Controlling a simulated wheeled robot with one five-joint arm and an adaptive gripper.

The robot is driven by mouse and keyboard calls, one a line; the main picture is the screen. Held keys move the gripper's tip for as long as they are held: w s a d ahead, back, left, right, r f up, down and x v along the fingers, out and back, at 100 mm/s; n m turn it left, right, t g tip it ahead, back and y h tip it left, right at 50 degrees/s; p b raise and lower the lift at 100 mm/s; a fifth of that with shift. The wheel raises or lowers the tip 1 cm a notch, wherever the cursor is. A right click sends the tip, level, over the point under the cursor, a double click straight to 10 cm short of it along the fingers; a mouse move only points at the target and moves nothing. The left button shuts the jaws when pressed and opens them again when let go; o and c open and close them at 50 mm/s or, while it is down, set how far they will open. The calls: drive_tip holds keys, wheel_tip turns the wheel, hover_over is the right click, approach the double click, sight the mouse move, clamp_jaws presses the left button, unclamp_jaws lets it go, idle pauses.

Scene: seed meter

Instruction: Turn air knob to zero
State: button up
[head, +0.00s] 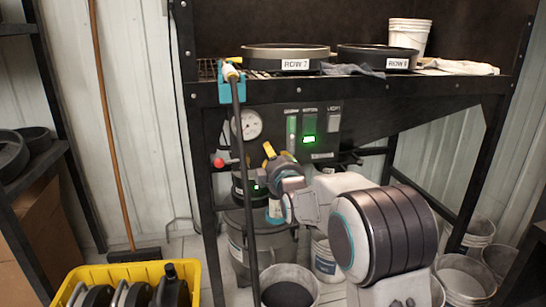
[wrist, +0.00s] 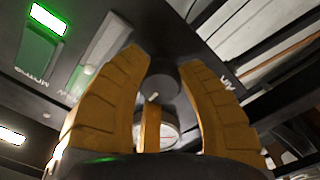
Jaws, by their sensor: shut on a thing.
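The dark round air knob (wrist: 167,86) sits on the black panel beside upside-down lettering that looks like "AIR". A small pale mark shows near its edge, but I cannot read its setting. My gripper (wrist: 160,62) has its yellow fingers on both sides of the knob and is shut on it. In the head view my gripper (head: 278,152) is at the lower left of the control panel (head: 316,130), right of the gauge (head: 247,125). The knob is hidden there behind the fingers.
A black hose (head: 239,150) hangs in front of the frame, left of my gripper. A red-ended lever (head: 218,162) is further left. A yellow crate (head: 120,270) and several buckets stand on the floor.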

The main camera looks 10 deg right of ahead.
drive_tip(key=o, duration=1.2)
drive_tip(key=shift+s, duration=0.1)
drive_tip(key=s, duration=1.1)
drive_tip(key=shift+s, duration=0.4)
drive_tip(key=s+r+m+g+p, duration=0.5)
drive_tip(key=s+r+p, duration=0.8)
drive_tip(key=p, duration=0.8)
drive_tip(key=s+r+m+g+p, duration=0.6)
drive_tip(key=s+r+g+p, duration=0.3)
drive_tip(key=s+p, duration=1)
wheel_tip(320, 180, up, 5)
drive_tip(key=shift+s+f+g+p, duration=0.15)
drive_tip(key=shift+s+g+p, duration=0.2)
drive_tip(key=shift+p, duration=0.8)
